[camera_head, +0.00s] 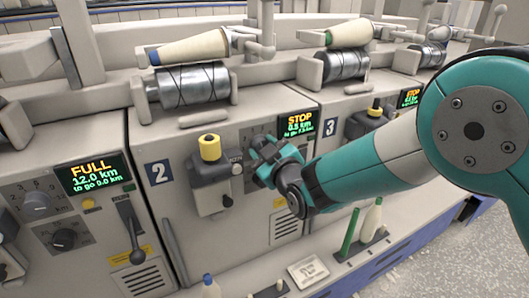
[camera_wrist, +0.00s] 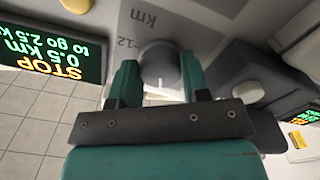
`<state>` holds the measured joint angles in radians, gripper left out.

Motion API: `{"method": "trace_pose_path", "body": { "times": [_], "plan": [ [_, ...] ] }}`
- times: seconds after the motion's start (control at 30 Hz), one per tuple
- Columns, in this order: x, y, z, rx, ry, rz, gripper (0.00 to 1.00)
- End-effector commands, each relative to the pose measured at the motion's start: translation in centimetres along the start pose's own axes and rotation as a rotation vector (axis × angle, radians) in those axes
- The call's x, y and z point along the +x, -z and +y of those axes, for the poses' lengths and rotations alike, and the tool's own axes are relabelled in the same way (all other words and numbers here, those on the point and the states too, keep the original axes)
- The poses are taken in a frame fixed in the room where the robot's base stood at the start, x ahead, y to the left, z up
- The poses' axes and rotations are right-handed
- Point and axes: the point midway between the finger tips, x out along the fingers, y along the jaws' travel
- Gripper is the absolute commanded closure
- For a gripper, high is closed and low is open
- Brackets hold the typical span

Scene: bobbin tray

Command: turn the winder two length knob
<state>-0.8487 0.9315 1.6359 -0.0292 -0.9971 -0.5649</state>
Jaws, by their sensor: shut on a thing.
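The winder two length knob (camera_wrist: 158,55) is a grey round knob on the light panel, with a printed scale and "km" beside it in the wrist view. My gripper (camera_wrist: 159,68) is shut on it, one teal finger on each side. In the head view my gripper (camera_head: 263,160) is at winder two's panel, and the knob is mostly hidden behind it. Winder two carries a blue "2" plate (camera_head: 158,173). Its display (camera_head: 297,124) reads STOP, 0.5 km; in the wrist view the display (camera_wrist: 60,45) appears upside down with "to go 2.5 km".
A grey housing with a yellow-topped spool (camera_head: 209,148) stands left of my gripper. Winder one's display (camera_head: 95,174) reads FULL, 12.0 km. A lever (camera_head: 130,225) stands out below it. A green bobbin (camera_head: 349,222) and a pale one (camera_head: 372,218) stand on the lower ledge.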

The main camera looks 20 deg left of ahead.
Motion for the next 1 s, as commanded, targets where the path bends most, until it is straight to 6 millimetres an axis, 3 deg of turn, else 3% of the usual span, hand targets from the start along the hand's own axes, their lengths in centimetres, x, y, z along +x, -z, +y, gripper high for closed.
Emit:
{"method": "trace_pose_path", "body": {
  "times": [0.4,0.43,0.5,0.53,0.83,1.0],
  "plan": [
    [0.0,-0.2,0.1,-0.007,0.000,-0.005,0.81],
    [0.0,-0.2,0.0,-0.007,0.000,-0.005,0.50],
    [0.0,-0.2,0.0,-0.006,0.000,-0.004,0.34],
    [0.0,-0.1,0.0,-0.006,0.000,-0.004,0.32],
    [-0.2,-0.1,0.0,-0.005,0.000,-0.002,0.32],
    [-1.9,-0.1,0.0,-0.005,0.001,-0.003,0.32]
  ]
}}
